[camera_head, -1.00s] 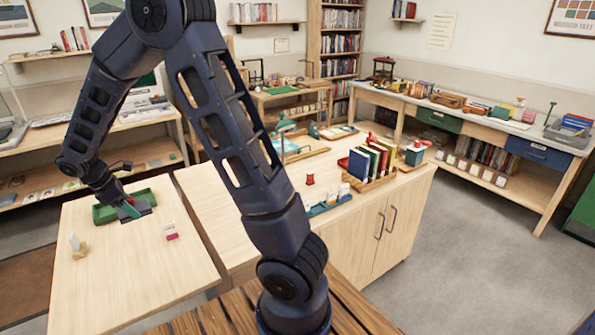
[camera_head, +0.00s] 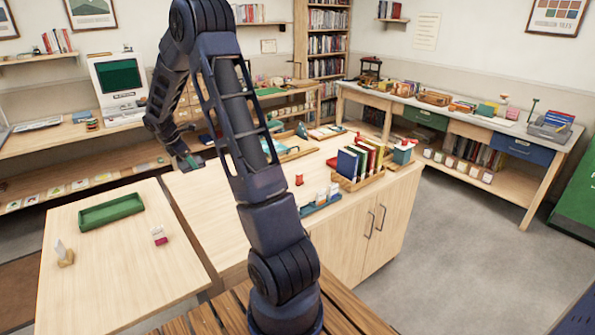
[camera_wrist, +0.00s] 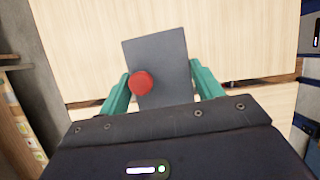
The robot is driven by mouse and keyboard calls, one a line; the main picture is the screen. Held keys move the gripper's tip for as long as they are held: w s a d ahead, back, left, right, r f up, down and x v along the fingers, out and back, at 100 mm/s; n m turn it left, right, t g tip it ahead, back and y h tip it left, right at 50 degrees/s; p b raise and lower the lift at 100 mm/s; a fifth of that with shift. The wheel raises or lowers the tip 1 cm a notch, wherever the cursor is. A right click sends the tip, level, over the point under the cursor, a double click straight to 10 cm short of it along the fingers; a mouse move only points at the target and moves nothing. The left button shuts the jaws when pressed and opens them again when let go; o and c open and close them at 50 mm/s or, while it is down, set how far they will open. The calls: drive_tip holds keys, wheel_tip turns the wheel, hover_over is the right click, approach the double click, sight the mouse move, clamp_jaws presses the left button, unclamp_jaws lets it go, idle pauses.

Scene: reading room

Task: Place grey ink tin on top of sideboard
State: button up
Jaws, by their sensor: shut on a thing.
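The grey ink tin (camera_wrist: 166,58) shows in the wrist view as a flat grey block between the teal fingers of my gripper (camera_wrist: 160,80). A red round knob (camera_wrist: 141,82) shows against its left side; I cannot tell if it is part of the tin. In the head view my gripper (camera_head: 190,162) hangs above the far left part of the wooden sideboard (camera_head: 225,205), near its left edge. The tin is small and hard to make out there. Pale wood fills the upper wrist view.
The sideboard top holds a book rack (camera_head: 362,182), a blue tray (camera_head: 320,207) with small bottles and a red piece (camera_head: 299,180). Its front left top is bare. The left table (camera_head: 120,265) holds an empty green tray (camera_head: 112,211) and two small items.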

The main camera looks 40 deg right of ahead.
drive_tip(key=w+d, duration=0.1)
drive_tip(key=d, duration=3.1)
drive_tip(key=s+d, duration=0.5)
drive_tip(key=d, duration=0.8)
drive_tip(key=s+d, duration=0.5)
drive_tip(key=d, duration=0.8)
drive_tip(key=shift+m, duration=0.3)
drive_tip(key=f, duration=1.9)
drive_tip(key=shift+s+f, duration=0.2)
drive_tip(key=shift+f, duration=0.05)
drive_tip(key=shift+f, duration=0.1)
drive_tip(key=o, duration=1.3)
drive_tip(key=shift+a, duration=0.1)
drive_tip(key=v, duration=1.2)
drive_tip(key=shift+w, duration=0.1)
